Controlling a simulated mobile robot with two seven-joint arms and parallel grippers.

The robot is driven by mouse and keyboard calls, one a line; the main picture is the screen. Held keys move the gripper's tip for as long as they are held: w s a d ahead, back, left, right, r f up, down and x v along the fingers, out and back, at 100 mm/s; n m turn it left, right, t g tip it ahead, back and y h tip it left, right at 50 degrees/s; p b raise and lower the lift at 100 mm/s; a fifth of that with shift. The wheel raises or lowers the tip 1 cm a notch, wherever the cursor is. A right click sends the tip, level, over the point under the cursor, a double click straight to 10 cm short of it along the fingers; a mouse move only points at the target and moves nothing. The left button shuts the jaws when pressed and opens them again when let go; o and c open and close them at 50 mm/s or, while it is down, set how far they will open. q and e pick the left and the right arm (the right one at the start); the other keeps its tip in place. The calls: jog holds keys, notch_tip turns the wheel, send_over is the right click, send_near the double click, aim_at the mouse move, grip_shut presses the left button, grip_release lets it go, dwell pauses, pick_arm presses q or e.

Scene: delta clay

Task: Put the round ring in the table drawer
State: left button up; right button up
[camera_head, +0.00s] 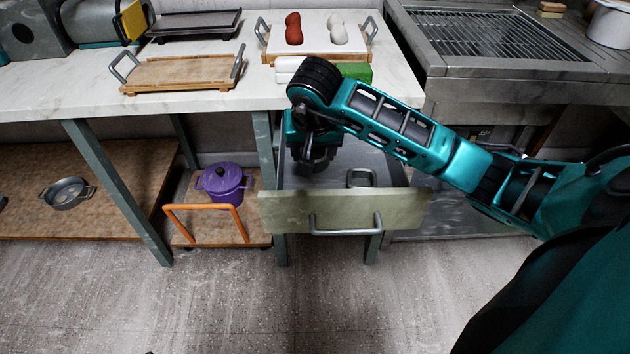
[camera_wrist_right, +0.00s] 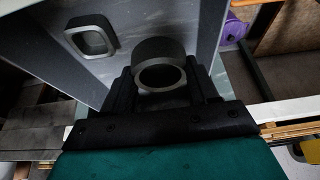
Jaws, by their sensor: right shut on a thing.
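The round ring (camera_wrist_right: 160,72) is dark grey, short and wide, and sits between the fingers of my right gripper (camera_head: 316,166) in the right wrist view. The right gripper is shut on it. In the head view the gripper points down over the open table drawer (camera_head: 345,212), at its left part, and the ring is mostly hidden in shadow. The drawer has a pale green-grey front with a metal handle and a grey interior. I cannot tell whether the ring touches the drawer floor. My left gripper is not in view.
A grey squarish ring (camera_head: 360,178) lies in the drawer, right of the gripper; it also shows in the right wrist view (camera_wrist_right: 90,38). The marble tabletop (camera_head: 215,105) is above and behind the drawer. A purple pot (camera_head: 223,183) stands on a low wooden tray to the left.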

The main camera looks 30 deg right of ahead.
notch_tip(320, 180, down, 8)
jog(key=shift+b, duration=0.8)
jog(key=shift+f, duration=0.2)
jog(key=o, duration=1.1)
jog(key=shift+o, duration=0.2)
